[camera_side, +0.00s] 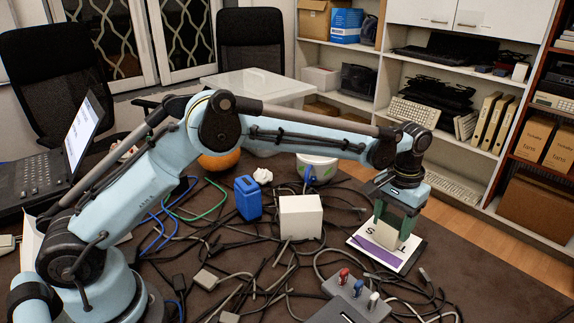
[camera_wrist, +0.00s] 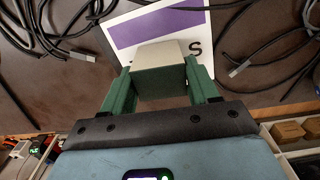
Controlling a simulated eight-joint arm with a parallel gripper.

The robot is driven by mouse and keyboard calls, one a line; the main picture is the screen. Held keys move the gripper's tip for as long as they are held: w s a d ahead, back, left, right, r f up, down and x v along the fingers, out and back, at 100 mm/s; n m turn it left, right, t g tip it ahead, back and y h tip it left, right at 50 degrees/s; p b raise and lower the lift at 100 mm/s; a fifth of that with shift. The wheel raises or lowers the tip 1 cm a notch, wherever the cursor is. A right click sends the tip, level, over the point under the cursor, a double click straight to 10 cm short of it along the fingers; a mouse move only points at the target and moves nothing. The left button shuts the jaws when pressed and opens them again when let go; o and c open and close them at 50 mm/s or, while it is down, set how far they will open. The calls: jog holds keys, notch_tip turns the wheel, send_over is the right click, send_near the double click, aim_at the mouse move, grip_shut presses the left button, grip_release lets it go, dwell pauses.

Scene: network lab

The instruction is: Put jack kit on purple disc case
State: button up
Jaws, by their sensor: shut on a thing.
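My gripper (camera_side: 393,224) points down over the purple disc case at the right end of the table. Its green fingers are shut on a small beige-grey block, which I take to be the jack kit (camera_side: 384,237). In the wrist view the jack kit (camera_wrist: 160,55) sits between both fingers. The purple disc case (camera_side: 376,255) is a flat white square with a purple band and dark letters, lying on the table. In the wrist view the case (camera_wrist: 138,30) shows behind the jack kit. I cannot tell whether the kit touches the case.
Black cables (camera_side: 265,265) cover much of the brown table. A white box (camera_side: 300,217), a blue container (camera_side: 248,198) and a white mug (camera_side: 317,168) stand left of the case. A grey hub with coloured USB sticks (camera_side: 352,298) lies in front. Shelves (camera_side: 340,50) stand behind.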

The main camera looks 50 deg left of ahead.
aim_at(393, 220)
jog(key=shift+f, duration=0.15)
jog(key=o, duration=1.1)
notch_tip(393, 220, up, 12)
jog(key=s+a+r+t, duration=0.2)
jog(key=s+a+r, duration=0.2)
jog(key=a+r, duration=0.1)
jog(key=s+a+f+t, duration=0.1)
jog(key=s+a+f, duration=0.1)
jog(key=s, duration=0.4)
jog(key=s+a+f+t, duration=0.2)
jog(key=s+a, duration=0.3)
jog(key=s, duration=0.1)
jog(key=s+a+f+t, duration=0.2)
jog(key=s+a+f, duration=0.1)
jog(key=s, duration=0.4)
jog(key=shift+a, duration=0.5)
